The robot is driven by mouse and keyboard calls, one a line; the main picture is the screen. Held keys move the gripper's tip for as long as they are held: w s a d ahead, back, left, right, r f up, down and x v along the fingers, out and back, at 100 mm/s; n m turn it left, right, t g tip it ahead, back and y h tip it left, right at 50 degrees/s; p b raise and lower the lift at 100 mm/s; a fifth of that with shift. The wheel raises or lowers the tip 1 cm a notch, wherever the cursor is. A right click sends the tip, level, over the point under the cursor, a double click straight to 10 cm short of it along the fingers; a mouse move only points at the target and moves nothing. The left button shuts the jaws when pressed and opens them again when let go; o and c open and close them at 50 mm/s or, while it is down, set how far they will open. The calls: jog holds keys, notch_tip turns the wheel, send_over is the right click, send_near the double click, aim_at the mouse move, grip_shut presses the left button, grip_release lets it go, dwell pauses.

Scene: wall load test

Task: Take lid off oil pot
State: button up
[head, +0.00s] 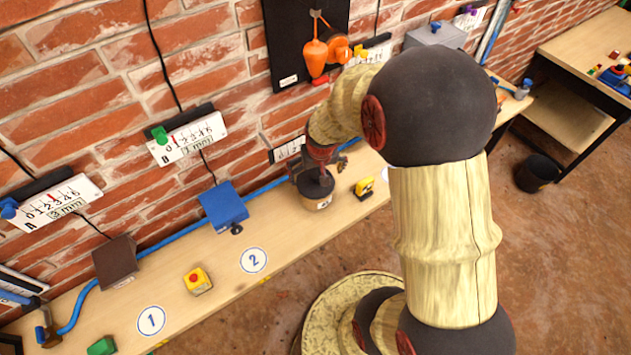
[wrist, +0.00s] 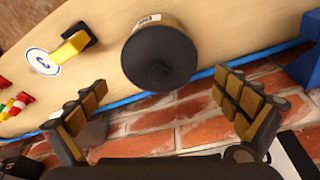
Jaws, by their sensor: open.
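The oil pot (head: 316,203) stands on the wooden wall bench, a tan pot with a small label. Its dark round lid (head: 314,182) sits on top. In the wrist view the lid (wrist: 160,57) faces the camera with a small knob in its middle, and part of the pot body (wrist: 150,19) shows behind it. My gripper (head: 319,163) is close to the pot, partly hidden by my wrist in the head view. In the wrist view my gripper (wrist: 160,88) is open and empty, its fingers spread to either side below the lid. I see no contact with the lid.
A yellow block (head: 364,187) stands right of the pot and a blue box (head: 223,206) left of it. A blue pipe (head: 262,187) runs along the brick wall (head: 75,80) behind. An orange item (head: 315,57) hangs above. The bench front between the number discs is mostly clear.

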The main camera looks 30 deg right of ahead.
aim_at(316, 178)
jog(key=x, duration=0.4)
jog(key=shift+w+d+f, duration=0.25)
jog(key=shift+c, duration=0.7)
jog(key=shift+s+a, duration=0.1)
jog(key=c, duration=1.1)
